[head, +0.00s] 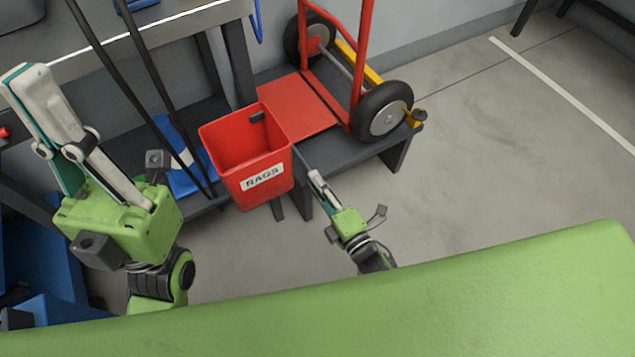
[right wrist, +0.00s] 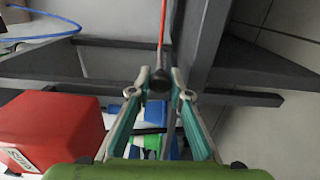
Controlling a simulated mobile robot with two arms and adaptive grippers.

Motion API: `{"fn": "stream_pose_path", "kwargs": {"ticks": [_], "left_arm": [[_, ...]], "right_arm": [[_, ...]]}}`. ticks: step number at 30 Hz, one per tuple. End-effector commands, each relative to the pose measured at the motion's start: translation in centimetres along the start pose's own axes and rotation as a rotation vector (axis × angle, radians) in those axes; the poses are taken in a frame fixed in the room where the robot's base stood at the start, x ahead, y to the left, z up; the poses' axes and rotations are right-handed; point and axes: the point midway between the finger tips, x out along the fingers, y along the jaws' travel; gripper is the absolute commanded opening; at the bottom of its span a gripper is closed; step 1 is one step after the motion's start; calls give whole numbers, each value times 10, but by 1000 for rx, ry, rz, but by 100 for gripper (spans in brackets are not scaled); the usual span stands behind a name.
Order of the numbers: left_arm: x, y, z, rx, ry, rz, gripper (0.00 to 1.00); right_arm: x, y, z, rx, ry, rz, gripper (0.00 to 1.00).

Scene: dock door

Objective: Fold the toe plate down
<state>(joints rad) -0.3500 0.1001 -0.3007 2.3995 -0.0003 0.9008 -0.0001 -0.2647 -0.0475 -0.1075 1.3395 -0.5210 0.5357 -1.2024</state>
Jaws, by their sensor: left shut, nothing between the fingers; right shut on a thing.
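The red toe plate (head: 298,103) of the red hand truck (head: 362,45) lies out roughly flat over a dark low platform, left of the wheels. A dark seam runs along its right side. My right gripper (head: 314,177) is near the plate's front corner, right of the rags bin. In the right wrist view its fingers are shut on a small dark knob (right wrist: 158,81), and a thin red strip (right wrist: 163,25) runs up from the knob. The bin hides this contact in the head view. My left gripper (head: 27,78) is shut and empty, raised at the far left.
A red bin labelled RAGS (head: 266,187) hangs close left of my right gripper. Two dark poles (head: 140,50) lean by the bench (head: 195,22) at left. The dark platform (head: 385,150) carries the truck. The floor (head: 500,130) at right is clear.

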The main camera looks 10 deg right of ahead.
Motion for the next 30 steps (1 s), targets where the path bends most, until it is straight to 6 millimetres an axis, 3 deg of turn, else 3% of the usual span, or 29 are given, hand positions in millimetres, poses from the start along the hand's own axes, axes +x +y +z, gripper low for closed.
{"fn": "stream_pose_path", "kwargs": {"ticks": [8,9,10,11,23,30], "left_arm": [[0,0,0,0,-1,0,0],[0,0,0,0,-1,0,0],[0,0,0,0,-1,0,0],[0,0,0,0,-1,0,0],[0,-1,0,2,1,0,0],[0,0,0,1,0,0,0]], "right_arm": [[2,-1,2,-3,-3,-3,0],[1,-1,2,-3,-3,-4,26],[1,-1,2,-3,-3,-4,34],[1,-1,2,-2,-3,-4,35],[-5,-2,0,0,-1,-6,35],[-48,-3,0,0,-1,-8,35]]}}
